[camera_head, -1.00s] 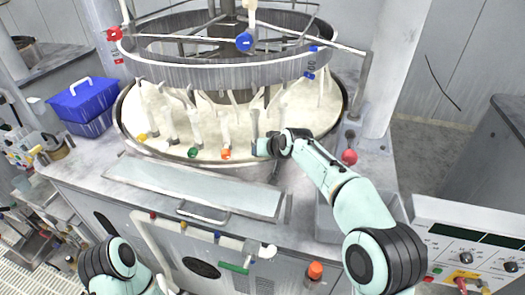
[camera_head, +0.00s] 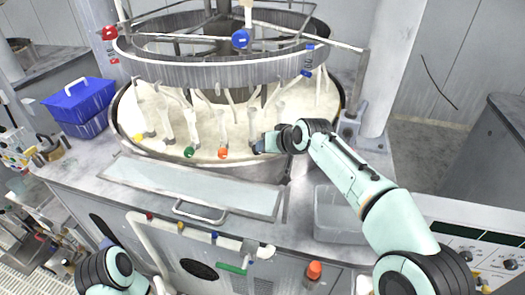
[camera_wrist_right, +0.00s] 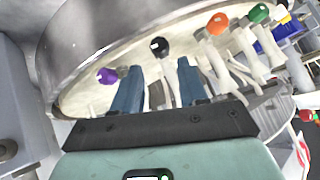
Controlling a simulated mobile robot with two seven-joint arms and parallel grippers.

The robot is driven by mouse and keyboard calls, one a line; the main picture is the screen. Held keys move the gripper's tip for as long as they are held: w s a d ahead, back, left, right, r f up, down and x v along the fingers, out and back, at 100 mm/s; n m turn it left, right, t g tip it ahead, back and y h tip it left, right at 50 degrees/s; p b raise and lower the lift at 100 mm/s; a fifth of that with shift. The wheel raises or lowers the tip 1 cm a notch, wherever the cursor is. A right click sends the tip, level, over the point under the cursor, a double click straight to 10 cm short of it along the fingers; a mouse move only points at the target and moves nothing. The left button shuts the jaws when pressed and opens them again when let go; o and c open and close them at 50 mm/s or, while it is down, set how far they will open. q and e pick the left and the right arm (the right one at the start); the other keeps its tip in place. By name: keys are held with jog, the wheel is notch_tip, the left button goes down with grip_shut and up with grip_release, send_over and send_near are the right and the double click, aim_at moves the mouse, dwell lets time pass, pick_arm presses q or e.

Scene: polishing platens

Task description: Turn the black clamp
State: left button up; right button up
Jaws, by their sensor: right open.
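The black clamp (camera_wrist_right: 159,46) shows as a dark round knob with a white mark, at the edge of the pale platen in the right wrist view. My right gripper (camera_wrist_right: 159,66) is open. Its two blue fingers point at the black clamp, one to each side in the picture; I see no clear contact. In the head view my right gripper (camera_head: 260,145) is at the platen's front right rim and hides the black clamp. My left arm shows at the lower left of the head view, but its gripper does not.
A purple knob (camera_wrist_right: 106,75) and an orange knob (camera_wrist_right: 218,23) flank the black one. A raised metal ring (camera_head: 220,70) is above the platen. A clear bin (camera_head: 338,215) stands below my right arm. A blue box (camera_head: 80,100) is at the left.

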jog(key=v, duration=0.6)
dwell(0.3)
